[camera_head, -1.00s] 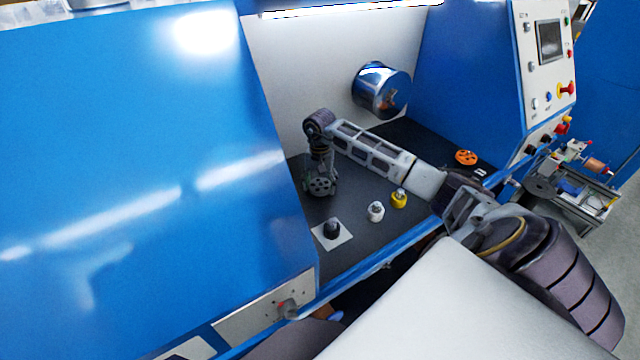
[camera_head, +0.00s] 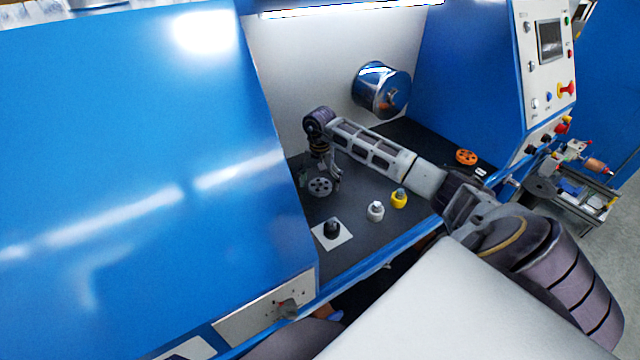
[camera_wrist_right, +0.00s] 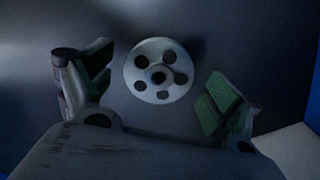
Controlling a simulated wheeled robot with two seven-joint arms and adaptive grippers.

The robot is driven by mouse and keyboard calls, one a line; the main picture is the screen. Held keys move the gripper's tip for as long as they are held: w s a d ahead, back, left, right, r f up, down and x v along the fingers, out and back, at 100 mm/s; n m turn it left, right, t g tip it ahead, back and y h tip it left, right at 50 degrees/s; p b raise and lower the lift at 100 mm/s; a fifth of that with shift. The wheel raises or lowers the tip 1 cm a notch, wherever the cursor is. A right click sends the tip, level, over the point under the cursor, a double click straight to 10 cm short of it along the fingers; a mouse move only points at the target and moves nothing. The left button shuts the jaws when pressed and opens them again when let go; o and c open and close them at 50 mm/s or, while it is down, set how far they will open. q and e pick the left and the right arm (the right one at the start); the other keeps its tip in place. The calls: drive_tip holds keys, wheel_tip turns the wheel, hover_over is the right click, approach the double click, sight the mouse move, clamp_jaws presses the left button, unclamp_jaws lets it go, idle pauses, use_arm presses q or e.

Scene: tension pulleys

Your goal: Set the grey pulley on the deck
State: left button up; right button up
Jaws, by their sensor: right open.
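The grey pulley (camera_head: 320,187) is a round disc with several holes and a dark centre bore. It lies flat on the dark deck (camera_head: 370,215), near the left wall of the bay. My right gripper (camera_head: 326,180) is open right above it, with its fingers to either side. In the right wrist view, the pulley (camera_wrist_right: 159,71) lies between the two spread green-padded fingertips (camera_wrist_right: 156,88), with a gap on each side. My left gripper does not show.
An orange pulley (camera_head: 466,157) lies at the deck's right. A shiny cylinder (camera_head: 381,90) projects from the back wall.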

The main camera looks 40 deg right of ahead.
wheel_tip(320, 180, up, 11)
drive_tip(key=shift+r+b, duration=0.15)
drive_tip(key=shift+b, duration=0.25)
idle(0.4)
